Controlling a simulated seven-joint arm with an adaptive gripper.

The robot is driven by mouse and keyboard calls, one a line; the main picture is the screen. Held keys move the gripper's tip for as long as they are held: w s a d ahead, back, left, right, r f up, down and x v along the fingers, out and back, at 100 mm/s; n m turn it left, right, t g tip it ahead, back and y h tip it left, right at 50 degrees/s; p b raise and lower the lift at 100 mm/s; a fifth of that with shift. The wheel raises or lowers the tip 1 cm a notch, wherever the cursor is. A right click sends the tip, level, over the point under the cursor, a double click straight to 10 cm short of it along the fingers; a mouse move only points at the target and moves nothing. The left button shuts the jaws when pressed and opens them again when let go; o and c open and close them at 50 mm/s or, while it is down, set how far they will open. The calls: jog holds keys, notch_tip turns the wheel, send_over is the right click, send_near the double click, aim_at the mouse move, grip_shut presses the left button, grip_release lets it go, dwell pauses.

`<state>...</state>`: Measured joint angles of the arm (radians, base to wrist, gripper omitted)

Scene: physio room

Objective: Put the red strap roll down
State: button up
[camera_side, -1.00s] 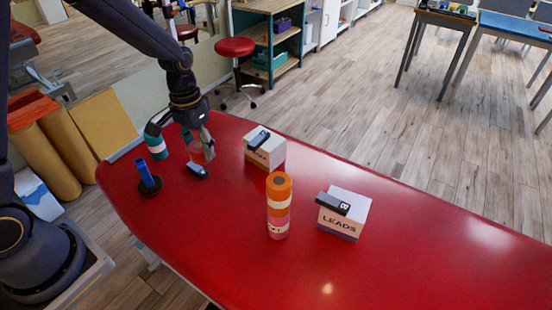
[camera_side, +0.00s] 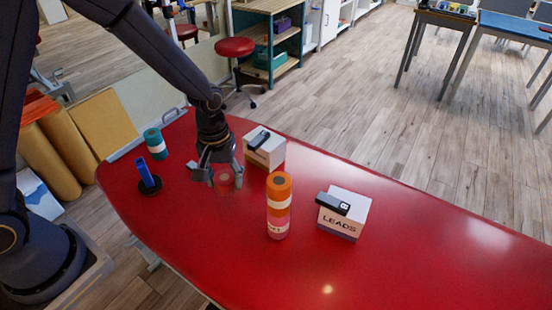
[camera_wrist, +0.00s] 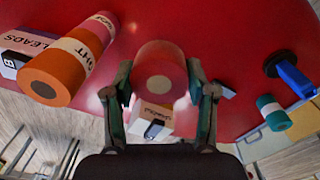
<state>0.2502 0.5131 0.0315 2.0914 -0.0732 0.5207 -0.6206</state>
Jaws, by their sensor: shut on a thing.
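The red strap roll (camera_wrist: 160,75) is between the two fingers of my gripper (camera_wrist: 160,88) in the wrist view, its pale round end facing the camera. In the side view my gripper (camera_side: 222,172) points down over the red table (camera_side: 330,270), and the roll (camera_side: 227,181) shows only partly between the fingers. The gripper is shut on the roll. The fingers hide part of it, and I cannot tell whether its bottom touches the table.
A white box with a dark device (camera_side: 262,150) stands close behind right. An orange roll (camera_side: 279,187) on a pink roll (camera_side: 278,226) and a LEADS box (camera_side: 343,214) stand further right. A blue post (camera_side: 146,171) and teal roll (camera_side: 156,146) are left. The front table is clear.

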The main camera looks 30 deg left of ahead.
jog(key=s+d+f+m, duration=0.1)
jog(key=s+d+f, duration=0.1)
jog(key=s+d, duration=0.5)
jog(key=s+d+f+m, duration=0.2)
jog(key=s+d+f, duration=0.1)
jog(key=s+d, duration=0.4)
jog(key=shift+s+d+f+m, duration=0.25)
jog(key=shift+s+d+m, duration=0.05)
jog(key=shift+s, duration=0.2)
send_over(297, 283)
jog(key=f, duration=0.9)
jog(key=shift+s+a, duration=0.3)
jog(key=shift+s, duration=0.05)
jog(key=shift+w+d+f, duration=0.1)
jog(key=shift+w+f, duration=0.05)
jog(key=shift+f, duration=0.75)
jog(key=shift+w+d+f, duration=0.1)
jog(key=shift+w+f, duration=0.05)
jog(key=shift+f, duration=0.75)
jog(key=shift+f, duration=0.15)
jog(key=o, duration=1.1)
